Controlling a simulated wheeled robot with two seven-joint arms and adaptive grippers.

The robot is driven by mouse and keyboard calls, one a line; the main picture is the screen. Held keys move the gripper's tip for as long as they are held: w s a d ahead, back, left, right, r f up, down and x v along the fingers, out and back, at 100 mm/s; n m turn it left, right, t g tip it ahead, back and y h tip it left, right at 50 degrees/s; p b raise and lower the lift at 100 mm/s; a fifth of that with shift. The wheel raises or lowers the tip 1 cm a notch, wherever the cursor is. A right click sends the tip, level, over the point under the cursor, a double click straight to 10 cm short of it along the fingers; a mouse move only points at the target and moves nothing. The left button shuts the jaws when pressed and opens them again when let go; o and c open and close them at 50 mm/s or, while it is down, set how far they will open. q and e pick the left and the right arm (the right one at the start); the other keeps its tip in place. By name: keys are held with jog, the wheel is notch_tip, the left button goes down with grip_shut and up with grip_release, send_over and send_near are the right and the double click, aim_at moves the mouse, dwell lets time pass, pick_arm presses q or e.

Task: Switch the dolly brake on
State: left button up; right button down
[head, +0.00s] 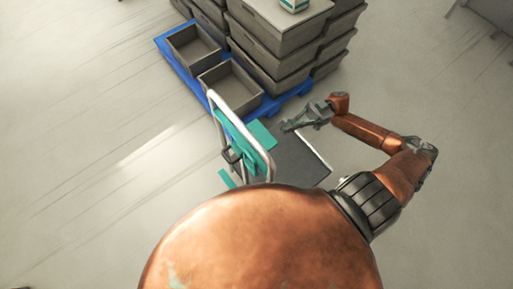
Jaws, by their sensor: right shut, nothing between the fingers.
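The dolly has a dark flat deck (300,160) and an upright silver handle frame (217,105) with teal panels (243,140) on it. A small black part (231,156) sits on the handle frame; I cannot tell whether it is the brake. No brake pedal can be made out, and my copper body hides the dolly's near side. My right gripper (287,127) is shut and empty, above the deck's far part, just right of the teal panel. Whether it touches the dolly cannot be told. My left gripper is out of view.
Behind the dolly a blue pallet (172,62) carries stacked grey crates (265,55) and open, empty-looking crates (228,82). A small green-and-white box (293,5) lies on the stack.

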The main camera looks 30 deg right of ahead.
jog(key=shift+s+r+n+g, duration=0.4)
jog(key=shift+s+r+g, duration=0.1)
jog(key=shift+s+g, duration=0.35)
jog(key=shift+w, duration=0.1)
jog(key=p+x, duration=0.1)
jog(key=x, duration=1.3)
jog(key=shift+w, duration=0.1)
jog(key=shift+p, duration=0.3)
jog(key=shift+a+r, duration=0.1)
jog(key=shift+a, duration=0.25)
